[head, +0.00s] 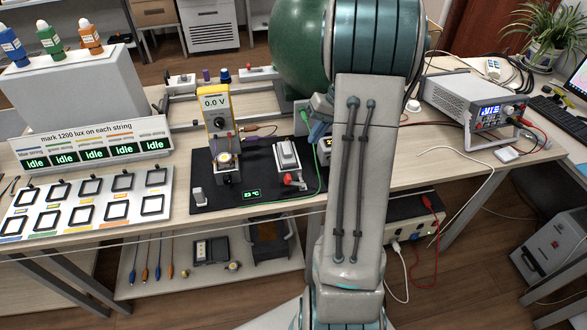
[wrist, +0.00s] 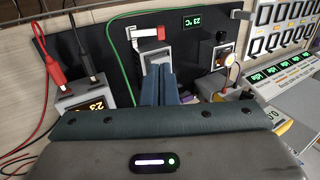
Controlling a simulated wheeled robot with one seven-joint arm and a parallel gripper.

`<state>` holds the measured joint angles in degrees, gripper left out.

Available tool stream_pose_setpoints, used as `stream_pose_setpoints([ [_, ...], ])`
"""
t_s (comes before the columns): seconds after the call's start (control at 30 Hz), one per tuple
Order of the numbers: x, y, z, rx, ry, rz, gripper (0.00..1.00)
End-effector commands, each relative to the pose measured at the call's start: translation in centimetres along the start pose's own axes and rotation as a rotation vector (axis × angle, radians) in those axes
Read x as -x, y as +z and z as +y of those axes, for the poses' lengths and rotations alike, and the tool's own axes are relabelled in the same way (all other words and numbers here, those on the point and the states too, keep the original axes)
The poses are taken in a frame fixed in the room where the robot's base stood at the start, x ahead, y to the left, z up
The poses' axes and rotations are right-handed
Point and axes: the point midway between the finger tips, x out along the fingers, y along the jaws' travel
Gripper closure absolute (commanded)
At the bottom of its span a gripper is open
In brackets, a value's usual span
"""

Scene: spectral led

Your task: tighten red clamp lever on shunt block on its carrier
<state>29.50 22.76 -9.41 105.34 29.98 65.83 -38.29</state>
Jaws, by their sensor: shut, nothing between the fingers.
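The shunt block is a light grey block (head: 288,153) on a black carrier board (head: 225,160). It also shows in the wrist view (wrist: 154,52), partly hidden behind my fingers. The red clamp lever (head: 289,178) is at the block's near end in the head view. In the wrist view it is a pale bar with a red end (wrist: 161,33), lying crosswise just beyond my fingertips. My gripper (wrist: 158,69) is shut and empty, its blue-grey fingers together over the block. Whether they touch it I cannot tell. In the head view my gripper is mostly hidden by my arm.
A lit lamp (wrist: 232,72) and a yellow meter (head: 215,103) stand beside the block. A box with an orange display (wrist: 93,103) has red and black clips. A green wire (wrist: 116,60) crosses the board. A panel of square frames (head: 90,205) is at left.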

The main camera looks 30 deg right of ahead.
Motion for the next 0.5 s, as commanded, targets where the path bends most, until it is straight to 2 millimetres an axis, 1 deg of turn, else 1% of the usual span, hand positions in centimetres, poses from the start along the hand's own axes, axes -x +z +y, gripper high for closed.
stream_pose_setpoints([
  [0.17, -2.5, 0.1, -0.1, -0.002, -0.001, -0.006, 1.0],
  [0.5, -9.8, 0.2, -0.1, -0.001, 0.0, -0.007, 1.0],
])
